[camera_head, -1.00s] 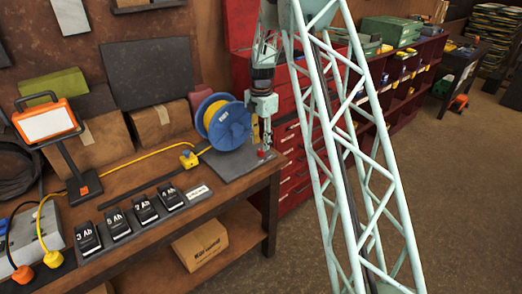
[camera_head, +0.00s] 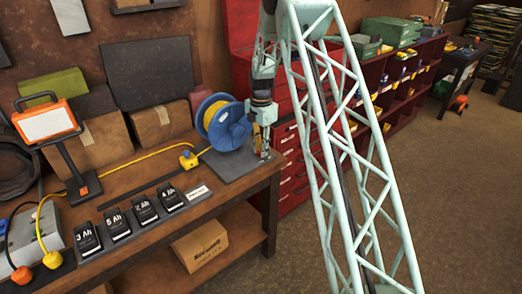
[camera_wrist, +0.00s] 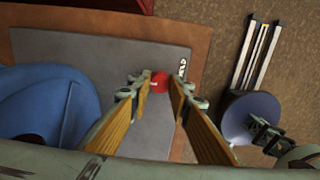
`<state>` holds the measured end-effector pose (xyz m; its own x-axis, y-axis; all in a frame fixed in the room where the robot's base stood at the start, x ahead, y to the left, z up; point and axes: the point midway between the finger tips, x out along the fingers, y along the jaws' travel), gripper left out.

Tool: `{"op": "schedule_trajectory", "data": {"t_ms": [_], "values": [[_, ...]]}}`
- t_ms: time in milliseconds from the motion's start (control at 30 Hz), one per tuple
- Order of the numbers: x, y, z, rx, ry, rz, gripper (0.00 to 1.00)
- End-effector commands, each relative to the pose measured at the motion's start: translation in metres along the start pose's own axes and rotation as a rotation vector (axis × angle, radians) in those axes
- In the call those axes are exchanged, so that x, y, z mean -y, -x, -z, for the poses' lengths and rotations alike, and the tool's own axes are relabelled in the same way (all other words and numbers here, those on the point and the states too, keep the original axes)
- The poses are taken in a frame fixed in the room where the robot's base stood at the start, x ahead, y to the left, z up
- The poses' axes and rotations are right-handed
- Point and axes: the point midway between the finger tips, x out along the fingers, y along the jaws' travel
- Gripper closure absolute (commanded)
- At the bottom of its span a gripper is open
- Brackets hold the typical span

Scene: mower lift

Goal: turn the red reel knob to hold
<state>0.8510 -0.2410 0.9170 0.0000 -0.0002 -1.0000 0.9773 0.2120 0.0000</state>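The red reel knob (camera_wrist: 159,82) shows in the wrist view as a small red disc with a light mark, on the grey mat (camera_wrist: 100,50) beside the blue reel (camera_wrist: 45,105). My gripper (camera_wrist: 161,78) is open, with its orange-padded fingers on either side of the knob and a gap showing by the tips. I cannot tell whether either finger touches it. In the head view my gripper (camera_head: 264,150) points down at the bench's right end, right of the reel (camera_head: 228,124), and hides the knob. A small white label (camera_wrist: 183,68) lies by the right fingertip, too small to read surely.
The wooden bench (camera_head: 128,175) holds several black batteries (camera_head: 118,224), an orange work lamp (camera_head: 45,122) and a yellow cord (camera_head: 150,153) with a yellow plug block. A red drawer cabinet (camera_head: 296,172) stands behind the bench's right end. Open floor (camera_head: 460,200) lies to the right.

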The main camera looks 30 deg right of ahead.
Motion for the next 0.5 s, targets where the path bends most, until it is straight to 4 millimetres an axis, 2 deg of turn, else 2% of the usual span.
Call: {"op": "schedule_trajectory", "data": {"t_ms": [100, 500], "values": [[0.0002, 0.0001, 0.0000, 0.000, 0.000, 0.000, 0.92], [0.0002, 0.0000, 0.0000, 0.000, -0.044, 0.000, 0.92]]}}
